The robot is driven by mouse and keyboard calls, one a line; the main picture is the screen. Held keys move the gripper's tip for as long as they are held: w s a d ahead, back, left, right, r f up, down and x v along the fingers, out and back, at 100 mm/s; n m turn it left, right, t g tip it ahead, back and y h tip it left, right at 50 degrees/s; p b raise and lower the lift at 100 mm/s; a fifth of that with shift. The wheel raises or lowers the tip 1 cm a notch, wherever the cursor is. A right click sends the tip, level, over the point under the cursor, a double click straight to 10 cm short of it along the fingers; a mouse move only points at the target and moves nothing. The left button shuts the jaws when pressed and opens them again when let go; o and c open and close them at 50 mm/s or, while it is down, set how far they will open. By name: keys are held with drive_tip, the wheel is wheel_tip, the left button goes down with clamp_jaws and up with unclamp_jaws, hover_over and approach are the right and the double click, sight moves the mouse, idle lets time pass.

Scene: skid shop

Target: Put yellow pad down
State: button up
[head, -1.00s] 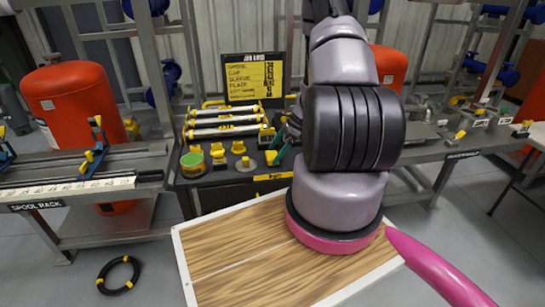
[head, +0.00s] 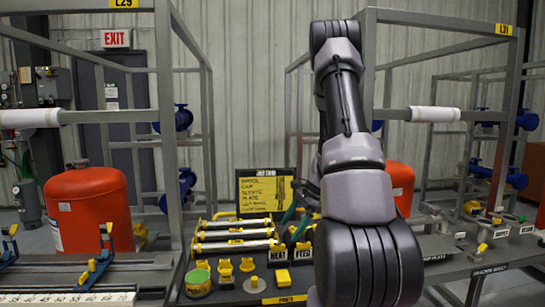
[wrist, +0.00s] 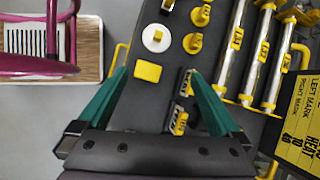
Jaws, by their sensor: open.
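The yellow pad (head: 282,278) is a small flat block on the dark bench, in front of the yellow-and-white bars. In the wrist view the pad (wrist: 148,71) lies on the bench top, seen in the gap between the fingertips, nearer the left one. My gripper (wrist: 158,72) has two green fingers spread wide, with nothing held between them. In the head view the green fingers (head: 297,220) show beside my arm, which hides most of the gripper. How high the fingers are above the pad I cannot tell.
A white disc with a yellow knob (wrist: 156,38) and yellow fittings (wrist: 192,43) stand near the pad. White-and-yellow bars (head: 235,235) lie behind, before a yellow sign board (head: 262,192). Small HEAT and FEED label blocks (head: 291,254) sit beside the pad. Red tanks (head: 90,210) flank the bench.

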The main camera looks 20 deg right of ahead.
drive_tip(key=s+a+r+n+h, duration=0.1)
drive_tip(key=s+a+r+n, duration=0.15)
drive_tip(key=r, duration=0.45)
drive_tip(key=s+a+r+n+t, duration=0.1)
drive_tip(key=a+r+n, duration=0.1)
drive_tip(key=a+r, duration=0.3)
drive_tip(key=s+a+r+n+h, duration=0.1)
drive_tip(key=s+a+r+n, duration=0.15)
drive_tip(key=r, duration=0.55)
drive_tip(key=s+a+r+n+t+h, duration=0.1)
drive_tip(key=s+a+r+n+t, duration=0.3)
drive_tip(key=s+r, duration=0.6)
drive_tip(key=s+a+n, duration=0.2)
drive_tip(key=s+n, duration=0.1)
drive_tip(key=shift+r+h, duration=0.25)
drive_tip(key=shift+h, duration=0.05)
drive_tip(key=shift+a, duration=0.1)
